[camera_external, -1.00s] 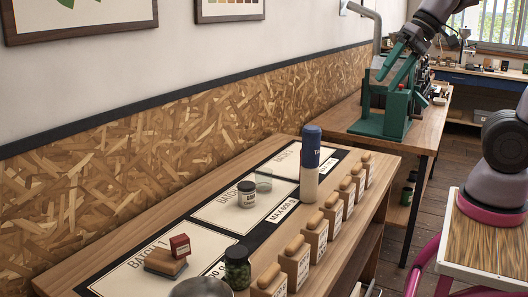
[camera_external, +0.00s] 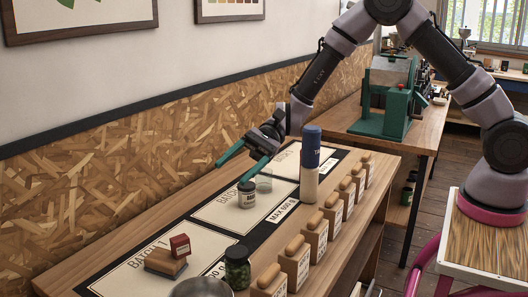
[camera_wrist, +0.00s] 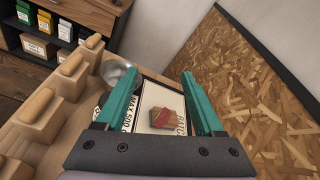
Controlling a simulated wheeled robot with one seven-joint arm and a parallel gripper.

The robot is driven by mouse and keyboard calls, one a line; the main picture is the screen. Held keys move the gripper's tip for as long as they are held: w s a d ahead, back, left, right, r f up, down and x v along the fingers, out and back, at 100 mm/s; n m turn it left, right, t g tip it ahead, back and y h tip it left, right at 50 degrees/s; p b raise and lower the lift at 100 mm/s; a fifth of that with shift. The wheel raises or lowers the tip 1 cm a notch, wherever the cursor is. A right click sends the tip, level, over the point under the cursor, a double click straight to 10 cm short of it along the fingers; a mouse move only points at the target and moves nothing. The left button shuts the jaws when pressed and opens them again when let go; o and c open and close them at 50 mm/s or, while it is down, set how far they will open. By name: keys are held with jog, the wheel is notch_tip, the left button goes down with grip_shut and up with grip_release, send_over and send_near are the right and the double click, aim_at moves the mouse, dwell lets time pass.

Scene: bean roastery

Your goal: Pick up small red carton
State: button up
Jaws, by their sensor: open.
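The small red carton (camera_external: 180,245) rests on or against a brown wooden block (camera_external: 165,261) on the BATCH 1 card, toward the near end of the bench. In the wrist view the red carton (camera_wrist: 159,116) shows between my fingers, further off, with the brown block beside it. My gripper (camera_external: 231,172) is open and empty, its green fingers spread. It hangs in the air above the middle card, above and to the right of the carton in the external view. It also frames the carton in the wrist view (camera_wrist: 160,74).
A dark-lidded jar (camera_external: 246,196), a glass (camera_external: 264,183) and a tall blue-topped bottle (camera_external: 311,170) stand near my gripper. A green jar (camera_external: 237,270) and metal bowl (camera_external: 202,288) stand near the carton. Several wooden-topped blocks (camera_external: 316,238) line the front edge. The chipboard wall (camera_external: 90,205) runs behind.

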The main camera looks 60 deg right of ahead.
aim_at(172, 244)
jog(key=w+a+f+m+t, duration=0.1)
jog(key=w+f+m+t, duration=0.1)
jog(key=f, duration=0.3)
jog(key=w+f+m+t+y, duration=0.1)
jog(key=w+f+m+t, duration=0.1)
jog(key=f, duration=0.4)
jog(key=w+a+f+m+t, duration=0.1)
jog(key=w+f+m, duration=0.2)
jog(key=f, duration=0.3)
jog(key=shift+a+f+m+t, duration=0.25)
jog(key=shift+a+m+t, duration=0.15)
jog(key=shift+m, duration=0.3)
jog(key=shift+w+a+f, duration=0.1)
jog(key=shift+w+f, duration=0.1)
jog(key=shift+f, duration=0.05)
jog(key=x, duration=1)
jog(key=shift+w, duration=0.4)
grip_shut()
